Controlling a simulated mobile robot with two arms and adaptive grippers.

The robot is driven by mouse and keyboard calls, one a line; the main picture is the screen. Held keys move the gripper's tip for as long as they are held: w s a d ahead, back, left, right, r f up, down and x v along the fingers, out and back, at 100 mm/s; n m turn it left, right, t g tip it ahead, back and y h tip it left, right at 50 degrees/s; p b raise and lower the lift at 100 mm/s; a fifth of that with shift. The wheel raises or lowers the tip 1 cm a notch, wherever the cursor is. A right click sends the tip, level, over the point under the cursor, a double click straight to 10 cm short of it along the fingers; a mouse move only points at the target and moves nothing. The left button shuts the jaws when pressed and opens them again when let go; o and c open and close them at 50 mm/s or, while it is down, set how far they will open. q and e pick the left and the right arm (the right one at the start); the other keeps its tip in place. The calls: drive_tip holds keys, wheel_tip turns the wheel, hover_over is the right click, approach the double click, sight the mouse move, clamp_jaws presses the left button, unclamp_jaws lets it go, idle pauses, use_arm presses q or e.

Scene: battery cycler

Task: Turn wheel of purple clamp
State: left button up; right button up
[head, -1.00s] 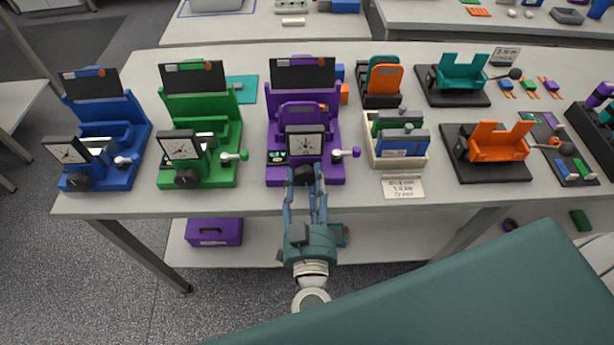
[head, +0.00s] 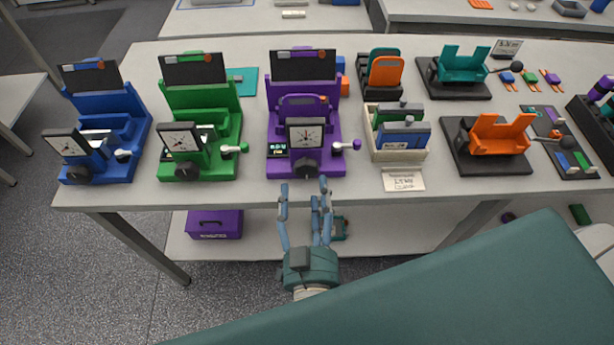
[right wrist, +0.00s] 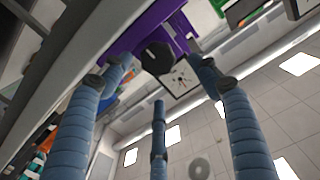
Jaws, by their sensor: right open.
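In the right wrist view the black wheel (right wrist: 157,58) shows beside the dial (right wrist: 181,80). My right gripper (head: 307,186) is open and empty, its fingers spread just in front of the wheel and apart from it. The right wrist view shows the open fingers (right wrist: 160,80) around empty space below the wheel. My left gripper is not in view.
A green clamp (head: 205,125) and a blue clamp (head: 108,130) stand to the left. A cream bin (head: 393,158) with modules and a small label card (head: 403,180) are close on the right. A purple box (head: 214,224) lies on the lower shelf.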

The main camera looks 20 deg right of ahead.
drive_tip(key=v, duration=0.6)
drive_tip(key=shift+a, duration=0.1)
idle(1.1)
drive_tip(key=w+a+f+n+g+y, duration=0.1)
drive_tip(key=a+f+n+y, duration=0.25)
drive_tip(key=f, duration=0.75)
drive_tip(key=w+a+f+n+g+y, duration=0.15)
drive_tip(key=f+n+y, duration=0.35)
drive_tip(key=f, duration=0.5)
drive_tip(key=s+d+f+n+g, duration=0.1)
drive_tip(key=s+f+g, duration=0.25)
drive_tip(key=f, duration=0.85)
drive_tip(key=s+d+f+g+h, duration=0.1)
drive_tip(key=s+d+f+g, duration=0.3)
drive_tip(key=f, duration=0.3)
drive_tip(key=s+d+f+g, duration=0.1)
drive_tip(key=s+d+f, duration=0.3)
drive_tip(key=s+f, duration=0.3)
drive_tip(key=s+d+f+m+g+h, duration=0.1)
drive_tip(key=s+d+f+g, duration=0.1)
drive_tip(key=s, duration=0.5)
drive_tip(key=s+d+f+g+h, duration=0.1)
drive_tip(key=s+d+f+g, duration=0.2)
drive_tip(key=s+d+f, duration=0.2)
drive_tip(key=shift+s+d+m, duration=0.35)
drive_tip(key=shift+s+d, duration=0.7)
drive_tip(key=shift+d, duration=0.2)
drive_tip(key=shift+h, duration=0.25)
drive_tip(key=shift+c, duration=0.2)
